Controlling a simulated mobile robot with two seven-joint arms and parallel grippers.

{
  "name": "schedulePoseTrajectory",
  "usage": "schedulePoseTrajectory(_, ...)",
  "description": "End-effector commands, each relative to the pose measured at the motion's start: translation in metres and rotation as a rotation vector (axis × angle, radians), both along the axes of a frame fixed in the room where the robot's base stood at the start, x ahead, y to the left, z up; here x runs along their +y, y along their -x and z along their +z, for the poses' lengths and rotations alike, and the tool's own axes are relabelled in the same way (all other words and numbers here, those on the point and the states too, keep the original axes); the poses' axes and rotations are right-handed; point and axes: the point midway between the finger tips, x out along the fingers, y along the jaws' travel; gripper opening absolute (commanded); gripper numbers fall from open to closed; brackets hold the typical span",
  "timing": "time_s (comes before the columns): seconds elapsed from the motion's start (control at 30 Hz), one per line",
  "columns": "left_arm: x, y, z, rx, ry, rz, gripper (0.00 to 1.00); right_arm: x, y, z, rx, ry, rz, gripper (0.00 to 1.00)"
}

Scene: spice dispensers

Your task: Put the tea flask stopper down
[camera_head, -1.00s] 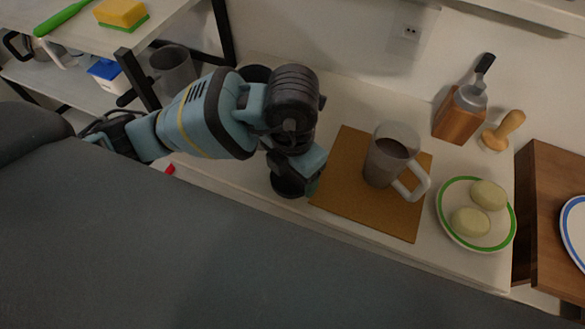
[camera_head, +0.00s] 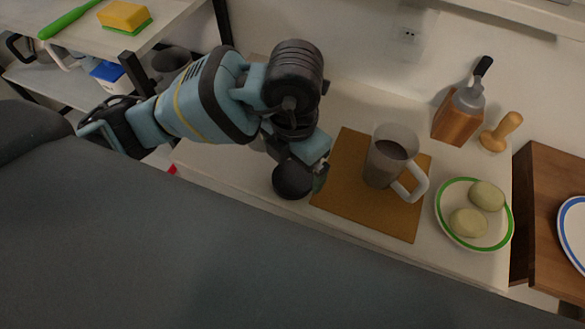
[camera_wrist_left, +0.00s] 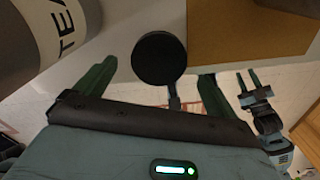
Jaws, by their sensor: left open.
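The tea flask stopper, a round black disc (camera_head: 292,180), lies on the pale counter just left of the brown board in the head view. In the left wrist view the stopper (camera_wrist_left: 159,58) sits ahead of the gap between my fingers, a short dark stem toward me. My left gripper (camera_head: 321,180) is open beside and above the stopper; its green fingers (camera_wrist_left: 152,85) are spread apart with nothing between them. The grey tea flask (camera_wrist_left: 48,38), lettered "TEA", stands at the upper left there.
A grey mug with dark contents (camera_head: 386,160) stands on the brown board (camera_head: 350,205). A green-rimmed plate (camera_head: 480,243) with two pale round items is to the right. A wooden block (camera_head: 455,124) and wooden tamper (camera_head: 501,132) stand behind.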

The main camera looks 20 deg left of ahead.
Motion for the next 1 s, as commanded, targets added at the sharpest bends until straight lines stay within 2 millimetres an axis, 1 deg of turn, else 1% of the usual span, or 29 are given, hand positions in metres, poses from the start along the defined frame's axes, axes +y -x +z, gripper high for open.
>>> schedulePoseTrajectory(0.03, 0.001, -0.002, 0.018, -0.014, -0.002, 0.001, 0.95, 0.0, -0.003, 0.007, -0.01, 0.0, 0.0, 0.36)
schedulePoseTrajectory(0.1, 0.001, -0.002, 0.033, -0.014, -0.002, 0.001, 0.95, 0.0, -0.005, 0.01, -0.015, 0.0, -0.001, 0.36)
schedulePoseTrajectory(0.23, 0.001, -0.001, 0.055, -0.012, -0.003, 0.001, 0.95, -0.001, -0.009, 0.016, -0.028, 0.001, -0.001, 0.36)
schedulePoseTrajectory(0.4, 0.001, -0.001, 0.072, -0.006, -0.002, 0.001, 0.95, -0.001, -0.013, 0.02, -0.038, 0.001, -0.001, 0.36)
schedulePoseTrajectory(0.57, 0.001, 0.0, 0.078, -0.003, -0.002, 0.001, 0.95, -0.002, -0.014, 0.022, -0.042, 0.004, 0.001, 0.36)
schedulePoseTrajectory(1.0, 0.001, 0.0, 0.078, -0.002, -0.001, 0.002, 0.95, -0.004, -0.015, 0.022, -0.046, 0.007, 0.007, 0.36)
